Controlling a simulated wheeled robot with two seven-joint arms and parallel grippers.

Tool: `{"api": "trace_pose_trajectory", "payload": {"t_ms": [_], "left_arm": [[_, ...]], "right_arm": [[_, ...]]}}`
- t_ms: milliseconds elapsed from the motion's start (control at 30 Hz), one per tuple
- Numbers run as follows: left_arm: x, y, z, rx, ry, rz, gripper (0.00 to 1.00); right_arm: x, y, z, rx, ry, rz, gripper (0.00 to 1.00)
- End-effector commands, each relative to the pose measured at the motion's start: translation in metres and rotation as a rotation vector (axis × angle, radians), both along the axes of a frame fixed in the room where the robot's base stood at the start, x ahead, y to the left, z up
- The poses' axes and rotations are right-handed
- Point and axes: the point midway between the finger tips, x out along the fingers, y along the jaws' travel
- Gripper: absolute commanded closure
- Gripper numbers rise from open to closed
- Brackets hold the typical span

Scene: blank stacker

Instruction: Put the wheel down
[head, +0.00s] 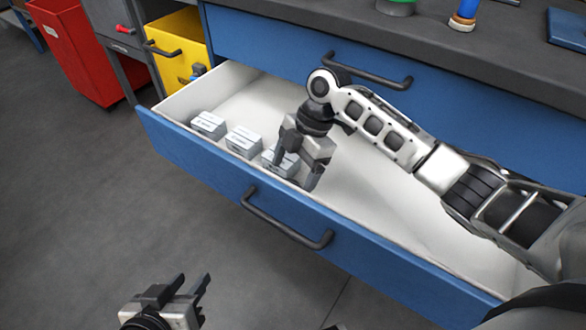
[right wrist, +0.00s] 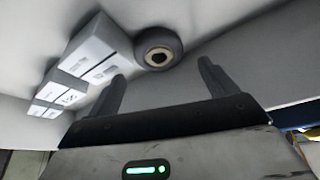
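A small dark wheel (right wrist: 158,47) with a pale hub shows in the right wrist view, on the white drawer surface close to a grey box. It lies beyond and between the fingertips of my right gripper (right wrist: 162,80), which are spread apart and do not appear to touch it. In the head view my right gripper (head: 297,168) reaches down into the open blue drawer (head: 180,140), and the wheel is hidden there. My left gripper (head: 192,283) is open and empty, low in the head view, outside the drawer.
Several grey boxes (head: 243,141) stand in a row along the drawer's front wall, the last partly behind my right gripper. The drawer's right part is clear. A dark worktop (head: 300,22) lies above. A yellow drawer (head: 178,45) and a red bin (head: 75,50) stand left.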

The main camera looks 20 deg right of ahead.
Motion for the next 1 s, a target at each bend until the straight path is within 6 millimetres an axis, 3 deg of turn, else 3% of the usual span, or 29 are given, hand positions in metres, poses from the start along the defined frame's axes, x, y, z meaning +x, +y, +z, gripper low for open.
{"api": "trace_pose_trajectory", "payload": {"t_ms": [167,400,600,1000], "left_arm": [[-0.002,0.0,-0.001,0.001,0.008,-0.002,0.64],[-0.008,0.003,-0.007,0.022,0.057,-0.004,0.64],[-0.007,0.006,0.004,0.022,0.034,0.01,0.64],[-0.008,0.006,0.011,0.014,0.018,0.019,0.64]], "right_arm": [[-0.001,-0.002,0.002,-0.003,0.005,-0.001,0.15],[0.004,-0.015,0.038,-0.003,0.0,-0.001,0.15],[0.007,-0.025,0.063,-0.001,0.001,0.0,0.15],[0.007,-0.028,0.069,0.0,0.002,0.001,0.15]]}}
